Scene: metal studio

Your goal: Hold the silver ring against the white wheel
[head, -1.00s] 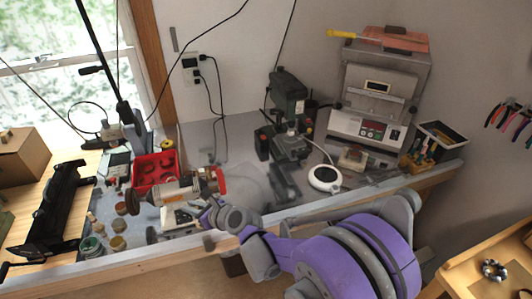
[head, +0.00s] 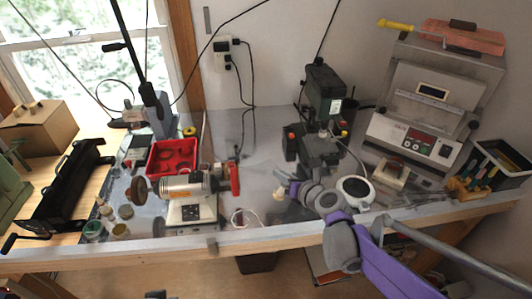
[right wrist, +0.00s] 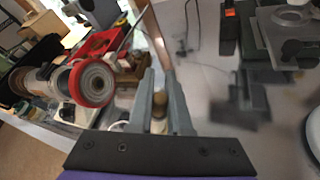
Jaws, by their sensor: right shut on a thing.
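The bench motor (head: 188,186) stands near the front of the metal bench. It carries a brownish wheel (head: 140,189) on its left end and a red-rimmed wheel (head: 235,179) on its right. In the right wrist view the red-rimmed wheel (right wrist: 92,83) has a pale grey face; I cannot tell if it is the white wheel. My right gripper (head: 288,189) is right of it, apart from it. Its fingers (right wrist: 163,108) are shut on a small tan and brown piece (right wrist: 159,124). I cannot make out the silver ring. My left gripper is not in view.
A red tray (head: 173,158) is behind the motor, with several small jars (head: 119,231) to its left. A green drill press (head: 322,110) and a round white device (head: 354,190) are to the right. A thin white loop (head: 240,219) lies on the bench in front.

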